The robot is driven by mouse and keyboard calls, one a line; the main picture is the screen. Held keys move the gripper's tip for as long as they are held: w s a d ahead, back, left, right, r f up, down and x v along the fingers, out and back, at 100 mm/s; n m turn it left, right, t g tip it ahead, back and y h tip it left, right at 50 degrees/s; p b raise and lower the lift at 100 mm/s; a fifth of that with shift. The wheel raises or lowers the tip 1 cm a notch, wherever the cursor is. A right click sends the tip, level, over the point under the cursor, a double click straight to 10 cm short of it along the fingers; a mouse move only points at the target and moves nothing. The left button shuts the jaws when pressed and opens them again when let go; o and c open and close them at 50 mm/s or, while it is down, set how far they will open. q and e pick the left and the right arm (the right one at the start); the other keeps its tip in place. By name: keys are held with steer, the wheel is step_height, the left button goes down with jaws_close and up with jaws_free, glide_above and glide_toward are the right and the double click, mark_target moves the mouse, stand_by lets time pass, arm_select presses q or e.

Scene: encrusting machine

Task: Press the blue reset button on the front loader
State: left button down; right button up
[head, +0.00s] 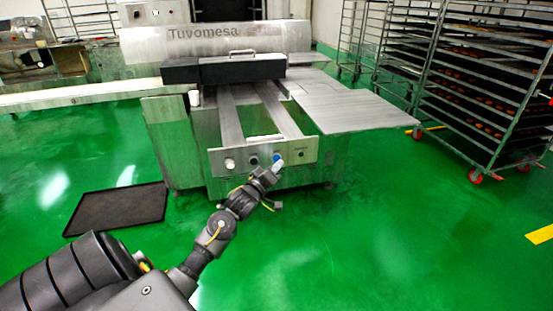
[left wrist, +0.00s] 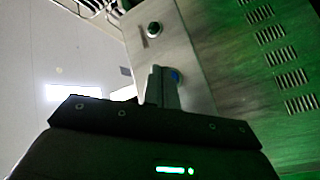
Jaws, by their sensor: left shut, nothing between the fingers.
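The front loader (head: 232,117) is a steel machine with a front control panel (head: 215,160) that carries a few knobs and buttons. The blue reset button (head: 277,157) is on the right half of this panel. It also shows in the left wrist view (left wrist: 175,76), just beside the fingertips and partly hidden by them. My left gripper (head: 277,167) is shut and empty, with its tips at the panel just below the button. In the left wrist view its fingers (left wrist: 158,85) point at the panel. I cannot tell whether they touch the button. My right gripper is not in view.
A steel side table (head: 355,110) juts out right of the loader. A wheeled rack with trays (head: 480,90) stands at the far right. A dark mat (head: 118,208) lies on the green floor at the left. The floor front right is clear.

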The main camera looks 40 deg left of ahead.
arm_select(q)
steer(key=s+d+p, duration=0.2)
steer(key=d+p, duration=0.1)
steer(key=d, duration=0.1)
steer(key=shift+s+d, duration=0.1)
steer(key=shift+s, duration=0.3)
stand_by(0.7)
